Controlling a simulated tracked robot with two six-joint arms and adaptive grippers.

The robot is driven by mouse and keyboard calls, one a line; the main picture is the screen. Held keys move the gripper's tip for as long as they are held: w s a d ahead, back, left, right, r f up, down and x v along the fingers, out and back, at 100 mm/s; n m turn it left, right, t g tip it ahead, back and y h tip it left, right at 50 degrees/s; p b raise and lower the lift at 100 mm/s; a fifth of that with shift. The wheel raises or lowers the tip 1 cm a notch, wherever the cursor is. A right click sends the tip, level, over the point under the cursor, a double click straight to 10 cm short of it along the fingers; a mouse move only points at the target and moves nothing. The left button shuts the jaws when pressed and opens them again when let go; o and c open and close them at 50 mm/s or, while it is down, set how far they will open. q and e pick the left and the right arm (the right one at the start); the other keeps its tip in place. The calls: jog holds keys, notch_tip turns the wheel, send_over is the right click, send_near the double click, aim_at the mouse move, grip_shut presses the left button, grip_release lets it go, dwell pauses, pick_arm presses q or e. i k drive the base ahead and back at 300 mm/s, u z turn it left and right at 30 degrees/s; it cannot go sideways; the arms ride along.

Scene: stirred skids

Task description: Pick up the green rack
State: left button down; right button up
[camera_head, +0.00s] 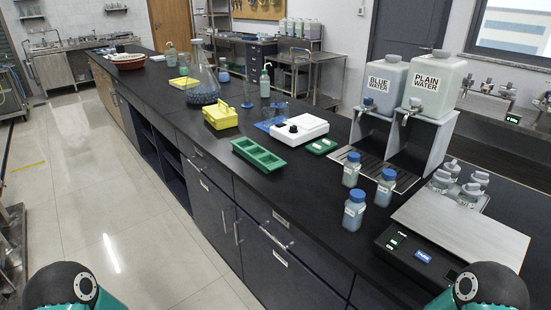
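The green rack (258,155) lies on the black bench top near its front edge, in the middle of the view. It is a shallow, long tray with several open compartments, which look empty. Neither of my grippers is in view. Only rounded teal and black parts of my own arms show at the bottom left and bottom right corners, well apart from the rack.
A white device (299,129) stands just behind the rack, and a yellow carrier (220,115) behind it to the left. Blue-capped bottles (355,210), a scale (460,235) and two water dispensers (432,85) stand to the right. Bench top in front of the bottles is clear.

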aim_at(267, 162)
jog(key=u, duration=0.05)
jog(key=k, duration=0.55)
jog(key=u, duration=1.15)
jog(key=i, duration=2.1)
jog(key=z, duration=1.2)
